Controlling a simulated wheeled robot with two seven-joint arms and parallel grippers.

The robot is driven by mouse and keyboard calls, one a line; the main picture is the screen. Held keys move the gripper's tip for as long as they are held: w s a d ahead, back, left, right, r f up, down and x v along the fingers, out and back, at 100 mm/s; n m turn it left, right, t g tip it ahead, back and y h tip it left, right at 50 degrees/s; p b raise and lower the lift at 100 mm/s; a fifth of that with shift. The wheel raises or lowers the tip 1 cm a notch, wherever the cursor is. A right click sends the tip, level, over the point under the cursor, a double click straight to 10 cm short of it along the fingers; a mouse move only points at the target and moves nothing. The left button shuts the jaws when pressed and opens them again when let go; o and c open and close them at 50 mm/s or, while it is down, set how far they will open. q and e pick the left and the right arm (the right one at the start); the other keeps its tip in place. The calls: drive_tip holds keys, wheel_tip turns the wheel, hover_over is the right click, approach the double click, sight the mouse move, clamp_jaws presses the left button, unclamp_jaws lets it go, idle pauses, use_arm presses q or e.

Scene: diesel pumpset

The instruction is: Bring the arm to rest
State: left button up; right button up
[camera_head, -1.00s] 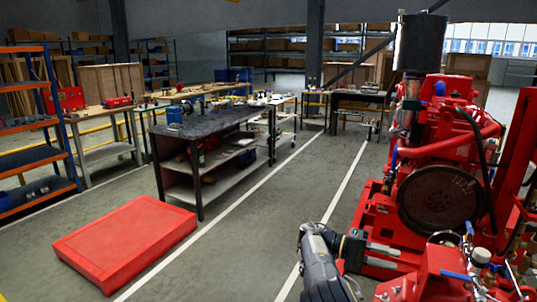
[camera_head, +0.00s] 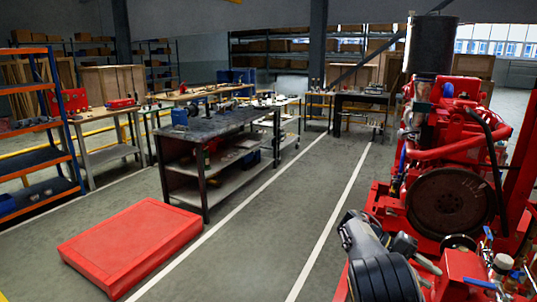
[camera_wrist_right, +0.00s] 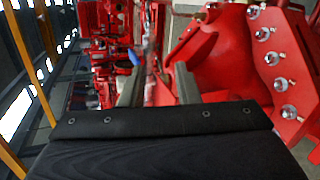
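My right arm (camera_head: 378,262) comes in at the bottom right of the head view, in front of the red diesel pumpset (camera_head: 450,150). The fingers of that gripper are hard to make out there. In the right wrist view my right gripper (camera_wrist_right: 157,78) has its two fingers apart, with nothing seen held between them. Red machine parts show beyond and beside the fingers in that view. My left arm and gripper are not in view.
A low red platform (camera_head: 130,245) lies on the floor at the left. A dark workbench (camera_head: 215,128) stands beyond it, and a blue-and-orange shelf (camera_head: 40,165) is at the far left. The floor strip (camera_head: 285,215) between platform and pumpset is clear.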

drive_tip(key=s+d+f+n+t+y, duration=0.1)
drive_tip(key=s+t+y, duration=0.3)
drive_tip(key=s+y, duration=0.6)
drive_tip(key=s+a+r+n+t+y+p, duration=0.1)
drive_tip(key=s+a+t+y, duration=0.4)
drive_tip(key=s+a, duration=1.3)
drive_tip(key=s+r+t, duration=0.1)
drive_tip(key=t, duration=0.3)
drive_tip(key=shift+s+a+n+y+p, duration=0.15)
drive_tip(key=shift+a+n+y+p, duration=0.15)
drive_tip(key=shift+a+n, duration=0.1)
drive_tip(key=shift+d, duration=0.1)
